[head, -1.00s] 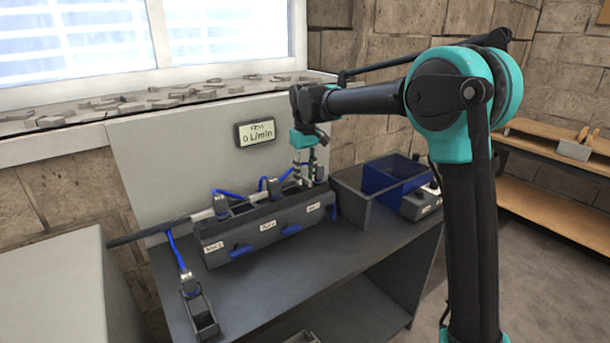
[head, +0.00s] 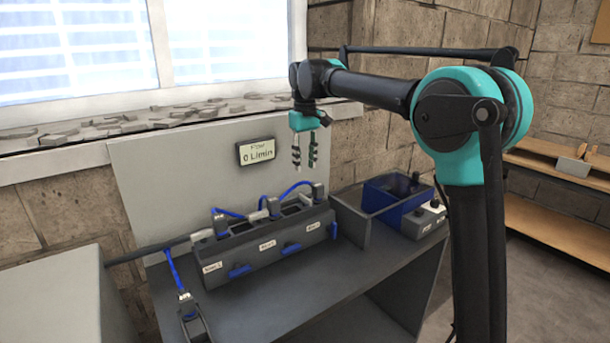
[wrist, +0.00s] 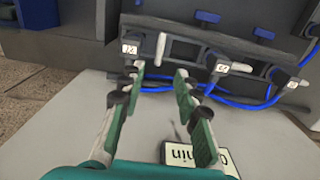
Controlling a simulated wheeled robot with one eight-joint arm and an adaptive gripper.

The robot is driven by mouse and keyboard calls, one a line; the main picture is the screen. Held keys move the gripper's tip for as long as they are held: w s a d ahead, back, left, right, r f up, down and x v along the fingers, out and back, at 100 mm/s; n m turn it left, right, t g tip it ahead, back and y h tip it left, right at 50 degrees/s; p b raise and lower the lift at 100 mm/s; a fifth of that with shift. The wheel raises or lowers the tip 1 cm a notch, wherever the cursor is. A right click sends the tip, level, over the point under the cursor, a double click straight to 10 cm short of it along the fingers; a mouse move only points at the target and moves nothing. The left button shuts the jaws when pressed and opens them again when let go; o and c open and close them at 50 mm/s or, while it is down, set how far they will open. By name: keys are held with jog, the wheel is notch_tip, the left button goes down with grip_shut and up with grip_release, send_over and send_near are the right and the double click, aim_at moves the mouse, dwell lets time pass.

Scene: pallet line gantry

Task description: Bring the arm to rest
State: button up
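My gripper (head: 304,168) hangs from the raised arm, pointing down, above the right part of the dark labelled rack (head: 262,268) and clear of it. In the wrist view my gripper (wrist: 163,82) shows two green-padded fingers set apart with nothing between them. The rack (wrist: 190,58) lies beyond the fingertips there, with labelled fittings and blue hoses. The display (head: 256,151) on the grey panel reads 0 L/min and lies left of my gripper in the head view.
The rack stands on a dark bench (head: 300,307). An open grey bin (head: 352,222) and a blue bin (head: 395,196) sit to its right, beside a small control box (head: 424,222). A black holder with a blue hose (head: 195,325) is at front left. Wooden shelves (head: 560,216) stand at far right.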

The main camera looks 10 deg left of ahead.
jog(key=shift+r, duration=0.45)
